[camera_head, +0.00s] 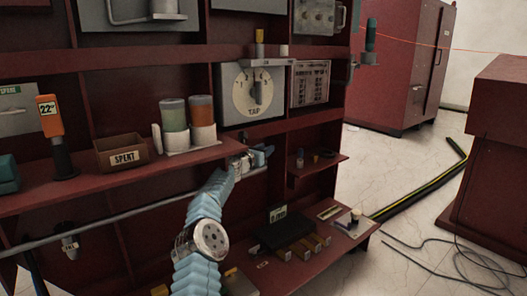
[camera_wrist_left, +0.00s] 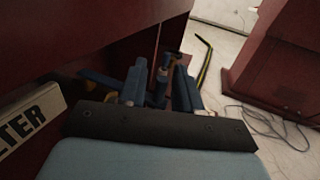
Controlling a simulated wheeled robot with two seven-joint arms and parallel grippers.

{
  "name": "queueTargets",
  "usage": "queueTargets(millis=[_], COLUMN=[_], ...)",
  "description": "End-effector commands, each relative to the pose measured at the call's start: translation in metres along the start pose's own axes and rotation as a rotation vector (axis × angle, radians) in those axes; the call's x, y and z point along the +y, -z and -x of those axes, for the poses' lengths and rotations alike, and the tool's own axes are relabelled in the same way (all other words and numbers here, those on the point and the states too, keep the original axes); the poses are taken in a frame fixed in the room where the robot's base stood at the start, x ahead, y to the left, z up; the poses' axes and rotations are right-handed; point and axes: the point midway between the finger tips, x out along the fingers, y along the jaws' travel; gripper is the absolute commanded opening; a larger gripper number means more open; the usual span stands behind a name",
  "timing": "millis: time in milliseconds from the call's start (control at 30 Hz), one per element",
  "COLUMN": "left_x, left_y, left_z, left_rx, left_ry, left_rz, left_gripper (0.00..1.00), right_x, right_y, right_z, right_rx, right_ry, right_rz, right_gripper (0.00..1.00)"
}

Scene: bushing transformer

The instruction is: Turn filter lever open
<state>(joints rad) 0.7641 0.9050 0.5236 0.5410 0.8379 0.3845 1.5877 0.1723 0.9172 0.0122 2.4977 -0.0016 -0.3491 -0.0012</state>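My left gripper (camera_head: 262,153) reaches up from below to the right end of the middle shelf, beside the cabinet's inner upright. In the left wrist view its two blue fingers (camera_wrist_left: 160,88) stand apart, with a gap between them. Small dark and light parts (camera_wrist_left: 163,73) show in or behind that gap; I cannot tell whether they belong to the lever or lie farther away. A white sign ending in "LTER" (camera_wrist_left: 32,122) is at the left of the wrist view. I cannot clearly make out the filter lever; the gripper may hide it. My right gripper is not in view.
The middle shelf holds an orange-topped tool (camera_head: 50,117), a "SPENT" bin (camera_head: 122,152) and two filled jars (camera_head: 187,113). A round "TAP" dial (camera_head: 253,93) is above the gripper. Boxes (camera_head: 285,230) stand on the lower shelf. Cables (camera_head: 455,250) lie on the floor at right.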

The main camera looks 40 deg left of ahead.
Motion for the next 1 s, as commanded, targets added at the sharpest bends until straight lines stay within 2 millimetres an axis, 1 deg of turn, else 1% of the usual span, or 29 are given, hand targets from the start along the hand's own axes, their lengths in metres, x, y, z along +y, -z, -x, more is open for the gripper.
queueTargets(millis=[133, 300, 367, 500, 633, 767, 1000], left_x=[0.002, 0.001, 0.004, 0.002, 0.003, 0.001, 0.001], left_y=[0.004, 0.007, 0.003, 0.002, 0.001, 0.001, 0.000], left_z=[0.007, 0.028, 0.037, 0.056, 0.069, 0.075, 0.075], left_rx=[-0.001, 0.000, 0.001, 0.002, 0.001, 0.001, 0.000], left_ry=[-0.001, -0.001, -0.004, -0.004, -0.004, -0.003, -0.002], left_rz=[0.001, -0.002, 0.002, 0.001, 0.002, 0.000, -0.002], left_gripper=[0.33, 0.33, 0.33, 0.33, 0.33, 0.33, 0.33], right_x=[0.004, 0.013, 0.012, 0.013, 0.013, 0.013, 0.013], right_y=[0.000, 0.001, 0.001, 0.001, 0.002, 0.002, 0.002], right_z=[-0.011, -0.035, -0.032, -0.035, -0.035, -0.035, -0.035], right_rx=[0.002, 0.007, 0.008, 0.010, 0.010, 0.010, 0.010], right_ry=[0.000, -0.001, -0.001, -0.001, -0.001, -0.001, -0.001], right_rz=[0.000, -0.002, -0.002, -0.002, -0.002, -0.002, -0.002], right_gripper=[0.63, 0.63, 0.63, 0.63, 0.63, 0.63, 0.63])
